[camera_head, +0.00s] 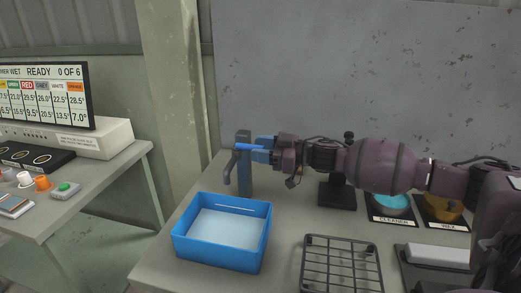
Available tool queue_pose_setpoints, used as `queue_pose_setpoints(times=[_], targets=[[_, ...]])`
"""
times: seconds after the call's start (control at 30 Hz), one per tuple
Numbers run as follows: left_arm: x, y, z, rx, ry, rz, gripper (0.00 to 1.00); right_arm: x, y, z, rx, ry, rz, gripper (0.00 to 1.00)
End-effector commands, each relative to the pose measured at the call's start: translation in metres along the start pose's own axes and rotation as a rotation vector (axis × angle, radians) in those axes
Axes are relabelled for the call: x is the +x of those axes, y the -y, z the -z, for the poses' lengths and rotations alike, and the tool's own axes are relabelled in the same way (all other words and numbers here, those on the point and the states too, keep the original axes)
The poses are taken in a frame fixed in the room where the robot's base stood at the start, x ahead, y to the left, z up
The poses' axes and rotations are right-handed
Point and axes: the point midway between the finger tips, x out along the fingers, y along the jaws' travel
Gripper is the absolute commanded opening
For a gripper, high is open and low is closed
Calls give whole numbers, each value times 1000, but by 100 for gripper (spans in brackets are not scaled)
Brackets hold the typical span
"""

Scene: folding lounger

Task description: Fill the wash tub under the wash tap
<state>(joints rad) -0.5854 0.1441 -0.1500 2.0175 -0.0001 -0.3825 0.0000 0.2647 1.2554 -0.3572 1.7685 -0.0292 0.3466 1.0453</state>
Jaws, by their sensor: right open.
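The blue wash tub (178,246) stands at the front left of the right-hand table, below and in front of the tap. A pale, light blue surface shows inside it; I cannot tell how deep any water is. The grey wash tap (244,181) stands behind the tub, with its spout bending down on the left and a blue lever (243,147) on top. My right gripper (262,149) reaches in from the right. Its blue fingers are open at the lever's right end; I cannot tell whether they touch it. No stream from the spout is visible. My left gripper is not in view.
A black wire rack (341,267) lies right of the tub. Cleaner (391,203) and wax (442,209) dishes stand behind, partly under my right arm. A grey panel (330,70) backs the table.

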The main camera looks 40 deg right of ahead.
Motion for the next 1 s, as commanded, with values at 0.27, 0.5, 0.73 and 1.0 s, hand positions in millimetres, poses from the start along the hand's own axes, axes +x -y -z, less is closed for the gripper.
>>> queue_pose_setpoints(times=[0.27, 0.5, 0.73, 1.0], targets=[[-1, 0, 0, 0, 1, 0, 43, 1, 0, 0, 1, 0, 0, 44], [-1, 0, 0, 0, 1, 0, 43, 1, 0, 0, 1, 0, 0, 11], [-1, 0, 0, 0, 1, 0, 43, 1, 0, 0, 1, 0, 0, 0], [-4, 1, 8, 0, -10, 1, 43, 1, 2, 3, 1, 0, -18, 0]])
